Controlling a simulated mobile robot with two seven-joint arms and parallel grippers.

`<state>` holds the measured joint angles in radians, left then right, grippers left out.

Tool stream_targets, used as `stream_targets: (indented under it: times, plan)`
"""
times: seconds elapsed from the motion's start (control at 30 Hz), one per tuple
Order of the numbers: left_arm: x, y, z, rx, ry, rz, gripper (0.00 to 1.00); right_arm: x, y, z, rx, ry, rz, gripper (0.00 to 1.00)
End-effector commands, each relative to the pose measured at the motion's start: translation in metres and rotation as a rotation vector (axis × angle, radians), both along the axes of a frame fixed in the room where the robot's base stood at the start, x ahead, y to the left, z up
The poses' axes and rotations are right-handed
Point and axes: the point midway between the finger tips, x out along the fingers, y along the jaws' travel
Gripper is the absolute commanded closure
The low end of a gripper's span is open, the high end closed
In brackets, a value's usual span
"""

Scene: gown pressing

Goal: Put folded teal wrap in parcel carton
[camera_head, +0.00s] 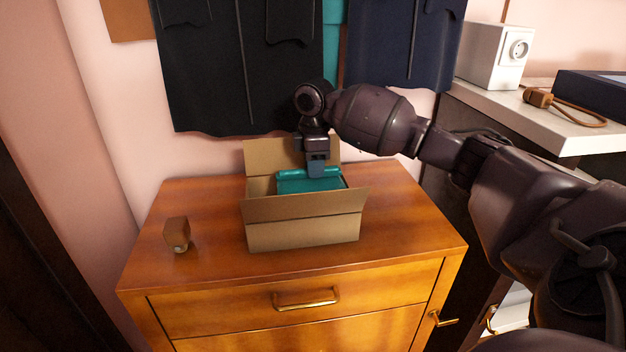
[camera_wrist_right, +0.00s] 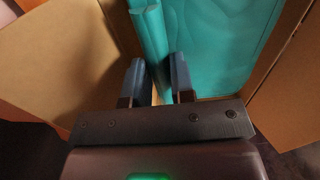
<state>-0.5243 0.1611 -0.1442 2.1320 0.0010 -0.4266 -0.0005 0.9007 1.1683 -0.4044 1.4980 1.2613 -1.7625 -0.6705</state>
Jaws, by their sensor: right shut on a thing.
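The open parcel carton (camera_head: 303,232) stands on the wooden cabinet with its flaps up. The folded teal wrap (camera_head: 312,184) is inside the carton's opening, its rolled edge toward the back. My right gripper (camera_head: 317,172) reaches down into the carton from above and is shut on the wrap's rolled edge. In the right wrist view, the two fingers (camera_wrist_right: 158,85) stand on either side of the teal roll (camera_wrist_right: 152,40), with the flat part of the wrap (camera_wrist_right: 210,50) to the right. I cannot tell whether the wrap touches the carton floor. My left gripper is not in view.
A small brown block-like object (camera_head: 177,233) sits left of the carton on the cabinet top (camera_head: 210,200). Dark garments (camera_head: 240,70) hang behind. A white shelf (camera_head: 560,125) at right holds a white box (camera_head: 495,55) and a corded brown item (camera_head: 538,97).

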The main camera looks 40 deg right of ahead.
Motion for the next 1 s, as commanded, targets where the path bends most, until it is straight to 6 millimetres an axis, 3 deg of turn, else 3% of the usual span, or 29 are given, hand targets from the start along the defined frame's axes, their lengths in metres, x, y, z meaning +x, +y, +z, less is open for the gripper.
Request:
stream_targets:
  times: [0.03, 0.2, 1.0]
  plan:
    - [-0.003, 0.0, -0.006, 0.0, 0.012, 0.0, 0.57, 0.0, 0.0, -0.015, 0.0, 0.008, 0.0, 1.0]
    - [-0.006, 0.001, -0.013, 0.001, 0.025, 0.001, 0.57, 0.0, 0.0, -0.036, 0.001, 0.005, 0.0, 1.0]
    - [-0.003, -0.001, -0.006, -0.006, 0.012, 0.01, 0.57, 0.0, 0.0, -0.046, 0.001, 0.001, 0.0, 1.0]
